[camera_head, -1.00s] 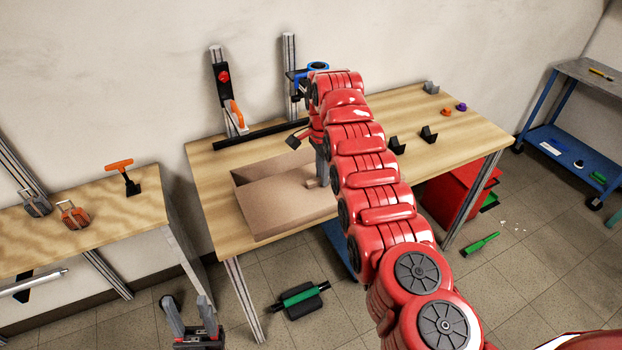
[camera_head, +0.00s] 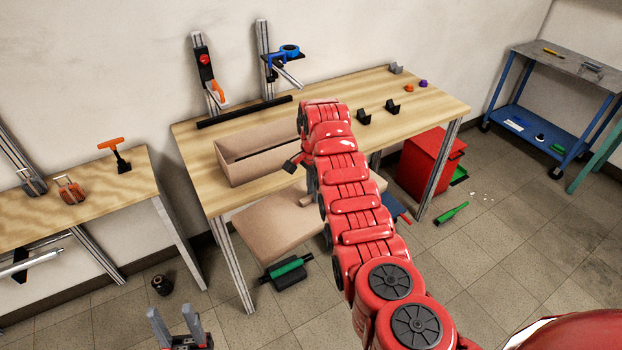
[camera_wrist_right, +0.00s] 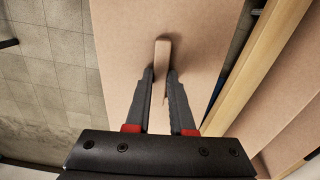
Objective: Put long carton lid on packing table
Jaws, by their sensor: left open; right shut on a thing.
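The long carton lid (camera_head: 262,222) is a flat brown cardboard panel with a small raised tab (camera_wrist_right: 162,52) on it. It hangs in front of the packing table's (camera_head: 430,105) front edge, apart from the carton. My right gripper (camera_wrist_right: 161,75) is shut on the tab; in the head view the red arm hides most of this gripper. The open long carton (camera_head: 228,175) stands on the left part of the tabletop, its inside showing. My left gripper (camera_head: 171,316) is open and empty, low at the bottom left, away from the lid.
Black brackets (camera_head: 362,117) and small orange and purple pieces lie on the table's right part. A black bar (camera_head: 243,112) and upright posts line its back. A side bench (camera_head: 90,205) stands left. A green-and-black roller (camera_head: 287,271) and a red cabinet (camera_head: 425,165) are on the floor.

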